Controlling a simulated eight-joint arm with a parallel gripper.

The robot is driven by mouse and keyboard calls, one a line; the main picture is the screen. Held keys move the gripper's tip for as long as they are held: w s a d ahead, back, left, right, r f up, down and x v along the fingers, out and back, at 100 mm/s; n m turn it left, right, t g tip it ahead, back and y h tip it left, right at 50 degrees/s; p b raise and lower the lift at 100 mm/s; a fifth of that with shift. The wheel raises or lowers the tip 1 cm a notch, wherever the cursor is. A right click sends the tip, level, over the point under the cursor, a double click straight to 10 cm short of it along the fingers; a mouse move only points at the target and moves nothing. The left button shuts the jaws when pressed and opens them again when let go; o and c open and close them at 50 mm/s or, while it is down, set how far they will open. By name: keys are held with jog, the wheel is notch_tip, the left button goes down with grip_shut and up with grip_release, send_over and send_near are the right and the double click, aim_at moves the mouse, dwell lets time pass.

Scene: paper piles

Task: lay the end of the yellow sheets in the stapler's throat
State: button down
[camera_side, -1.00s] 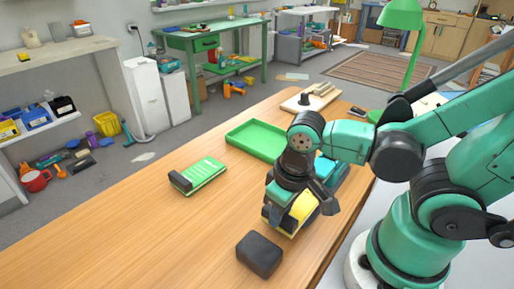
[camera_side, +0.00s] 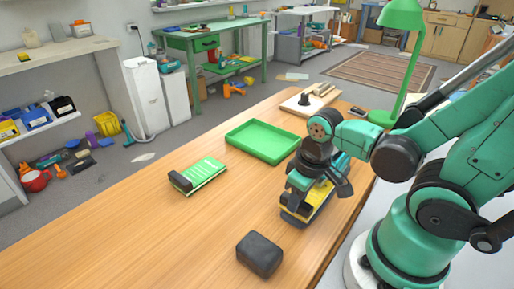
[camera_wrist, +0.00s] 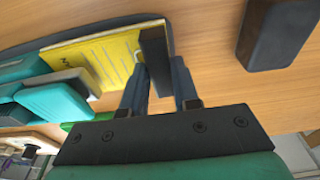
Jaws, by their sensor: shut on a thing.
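The yellow sheets (camera_wrist: 105,52) lie flat in the wrist view, with a dark bar (camera_wrist: 155,52) across their right end. The teal stapler (camera_wrist: 60,98) is at the left of the wrist view, close to the far end of the sheets. Whether that end is inside the throat or only beside it I cannot tell. In the side view the yellow sheets (camera_side: 320,194) show partly below my gripper (camera_side: 305,205), which hides most of the stapler.
A dark block (camera_side: 260,254) stands near the table's front edge. Green sheets with a dark bar (camera_side: 203,173) lie to the left.

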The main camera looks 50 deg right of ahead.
jog(key=shift+d+f, duration=0.1)
jog(key=shift+f, duration=0.15)
dwell(0.4)
jog(key=c, duration=0.6)
grip_release()
jog(key=shift+r, duration=0.15)
jog(key=shift+s+r, duration=0.15)
jog(key=shift+r, duration=1.15)
jog(key=shift+s+r, duration=0.15)
jog(key=shift+r, duration=1.1)
jog(key=w+r+t, duration=0.1)
jog(key=w, duration=0.1)
jog(key=w+a+r+t, duration=0.1)
jog(key=w+r+t, duration=0.1)
jog(key=w, duration=0.1)
jog(key=w+r+t, duration=0.2)
jog(key=shift+w+a, duration=0.2)
jog(key=shift+w, duration=0.05)
